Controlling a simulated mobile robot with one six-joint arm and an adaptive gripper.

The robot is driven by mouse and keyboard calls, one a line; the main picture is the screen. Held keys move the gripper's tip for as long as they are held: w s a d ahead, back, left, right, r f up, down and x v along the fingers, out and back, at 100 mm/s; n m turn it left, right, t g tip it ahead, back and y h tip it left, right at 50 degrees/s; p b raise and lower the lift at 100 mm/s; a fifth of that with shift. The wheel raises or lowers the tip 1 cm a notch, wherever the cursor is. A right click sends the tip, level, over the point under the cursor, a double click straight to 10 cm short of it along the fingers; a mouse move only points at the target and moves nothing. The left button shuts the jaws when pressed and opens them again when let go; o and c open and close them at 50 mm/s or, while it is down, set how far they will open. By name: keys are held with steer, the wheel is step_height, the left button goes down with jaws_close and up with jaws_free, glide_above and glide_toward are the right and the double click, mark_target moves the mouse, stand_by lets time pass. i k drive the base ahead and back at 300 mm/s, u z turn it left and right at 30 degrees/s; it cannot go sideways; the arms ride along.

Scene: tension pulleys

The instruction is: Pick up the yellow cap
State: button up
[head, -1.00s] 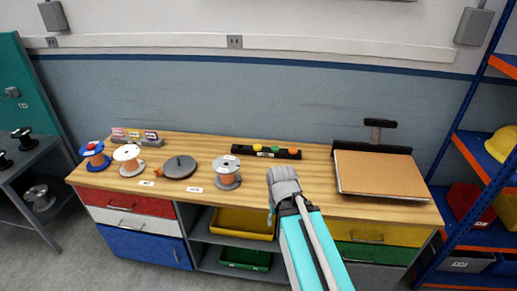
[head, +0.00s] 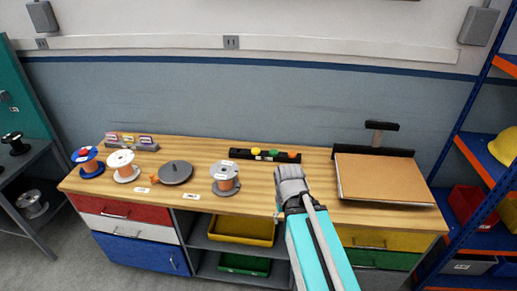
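The yellow cap (head: 255,151) sits on a black rack (head: 240,154) near the back middle of the workbench. A green cap (head: 273,153) and an orange cap (head: 292,154) sit to its right on the same rack. My gripper (head: 288,171) is over the bench, in front of the right part of the rack and to the right of the yellow cap, apart from it. Its fingers point away from the camera, and their opening cannot be made out at this size.
On the wooden bench (head: 258,195), several spools, including a grey one (head: 225,178), and a grey disc (head: 175,172) stand to the left. A brown board (head: 380,178) on a black-backed stand is at the right. A shelf (head: 470,190) stands beyond the bench's right end.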

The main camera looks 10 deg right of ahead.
mark_target(254, 151)
steer(key=i, duration=0.85)
steer(key=u, duration=0.05)
